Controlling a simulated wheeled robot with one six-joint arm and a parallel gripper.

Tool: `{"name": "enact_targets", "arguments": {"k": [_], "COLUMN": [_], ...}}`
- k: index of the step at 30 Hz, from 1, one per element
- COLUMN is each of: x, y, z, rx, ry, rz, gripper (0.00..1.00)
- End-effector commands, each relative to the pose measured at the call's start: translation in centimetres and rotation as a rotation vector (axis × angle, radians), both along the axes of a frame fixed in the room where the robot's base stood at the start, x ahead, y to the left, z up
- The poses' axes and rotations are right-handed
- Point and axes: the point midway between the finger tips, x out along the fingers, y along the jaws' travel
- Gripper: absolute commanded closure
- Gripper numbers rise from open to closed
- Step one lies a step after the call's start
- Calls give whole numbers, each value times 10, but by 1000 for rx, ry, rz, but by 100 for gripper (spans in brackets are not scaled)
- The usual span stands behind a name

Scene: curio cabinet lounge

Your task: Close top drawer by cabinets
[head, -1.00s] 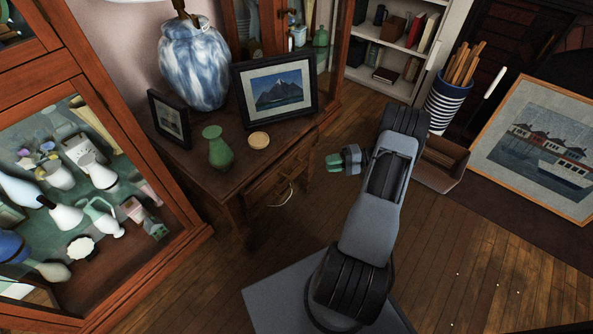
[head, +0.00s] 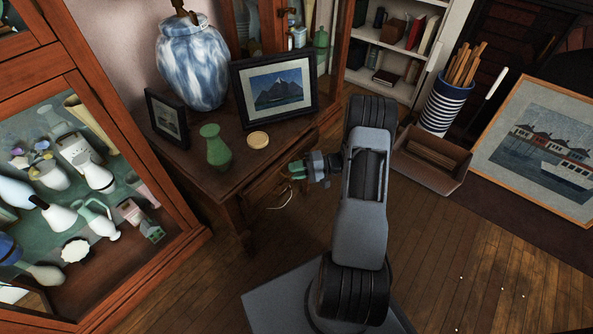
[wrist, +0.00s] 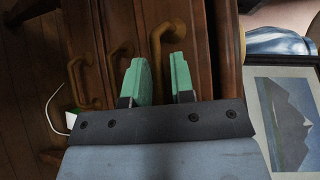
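A small wooden side table with drawers (head: 232,190) stands between two glass cabinets in the head view. My gripper (head: 296,170) is close to the drawer front, at the table's right side. In the wrist view several drawer handles show on the wooden fronts. The top drawer's handle (wrist: 166,38), nearest the tabletop edge, lies just beyond my gripper's green fingertips (wrist: 160,62). The fingertips are apart with nothing clearly between them; I cannot tell whether they touch the handle. How far the top drawer stands out is hard to see, as my arm partly hides the drawer front.
On the tabletop stand a blue-white lamp (head: 194,62), a framed mountain picture (head: 275,92), a small frame (head: 168,118), a green vase (head: 215,146) and a round lid (head: 257,140). A glass cabinet (head: 150,160) is at left.

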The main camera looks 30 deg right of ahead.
Motion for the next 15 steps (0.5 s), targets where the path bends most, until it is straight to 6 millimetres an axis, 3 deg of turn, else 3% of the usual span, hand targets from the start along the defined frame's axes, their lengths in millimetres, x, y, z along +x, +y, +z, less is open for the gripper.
{"name": "enact_targets", "arguments": {"k": [6, 13, 15], "x": [0, 0, 0], "y": [0, 0, 0], "z": [0, 0, 0], "rx": [0, 0, 0], "ry": [0, 0, 0], "rz": [0, 0, 0], "gripper": [77, 99, 100]}}
